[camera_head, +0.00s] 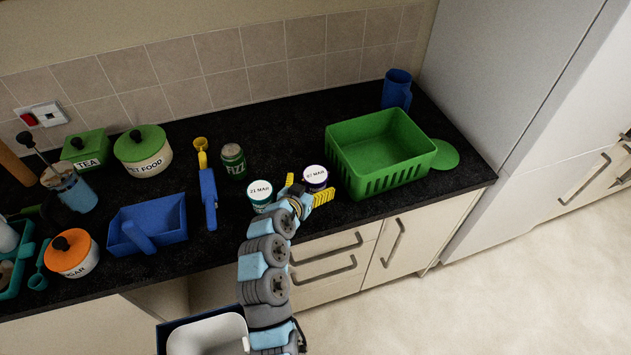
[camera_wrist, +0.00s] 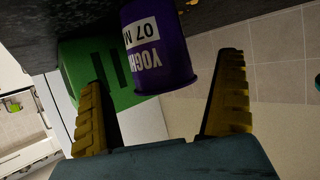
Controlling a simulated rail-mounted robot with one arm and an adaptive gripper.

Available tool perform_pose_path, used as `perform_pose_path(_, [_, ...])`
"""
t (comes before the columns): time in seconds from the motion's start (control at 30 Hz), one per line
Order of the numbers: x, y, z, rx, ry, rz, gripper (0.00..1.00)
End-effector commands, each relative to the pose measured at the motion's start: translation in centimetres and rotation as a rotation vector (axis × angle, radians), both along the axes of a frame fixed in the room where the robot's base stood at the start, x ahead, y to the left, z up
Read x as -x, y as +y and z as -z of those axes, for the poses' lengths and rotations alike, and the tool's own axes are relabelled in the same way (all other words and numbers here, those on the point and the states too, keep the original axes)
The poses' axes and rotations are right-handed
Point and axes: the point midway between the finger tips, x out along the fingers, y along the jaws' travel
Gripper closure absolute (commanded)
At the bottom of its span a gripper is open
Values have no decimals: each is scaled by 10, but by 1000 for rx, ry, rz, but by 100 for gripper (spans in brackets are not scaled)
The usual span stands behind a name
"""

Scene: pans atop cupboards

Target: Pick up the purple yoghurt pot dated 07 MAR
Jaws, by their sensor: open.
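The purple yoghurt pot (camera_head: 315,176) stands on the dark worktop near its front edge, with a white lid reading 07 MAR. In the wrist view the purple pot (camera_wrist: 158,48) shows upside down, its label partly reading YOGH and 07 M. My gripper (camera_head: 306,191) is open at the pot's front side. In the wrist view the yellow fingers of my gripper (camera_wrist: 165,100) stand apart, and the pot is ahead of the gap between them. I cannot tell whether either finger touches it. A teal pot dated 21 MAR (camera_head: 260,194) stands just left of my gripper.
A green basket (camera_head: 380,152) stands close on the right, and it also shows in the wrist view (camera_wrist: 82,75). The worktop behind the pots is clear.

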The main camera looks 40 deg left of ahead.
Motion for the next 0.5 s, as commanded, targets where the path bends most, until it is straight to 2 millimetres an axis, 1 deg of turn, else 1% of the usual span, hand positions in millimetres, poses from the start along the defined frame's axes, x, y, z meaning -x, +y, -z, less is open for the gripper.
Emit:
perform_pose_path(0.13, [-12,4,1,2,-1,0,0])
perform_pose_path(0.3, [-24,8,8,2,-1,1,0])
perform_pose_path(0.5, [-33,11,12,0,-1,0,0])
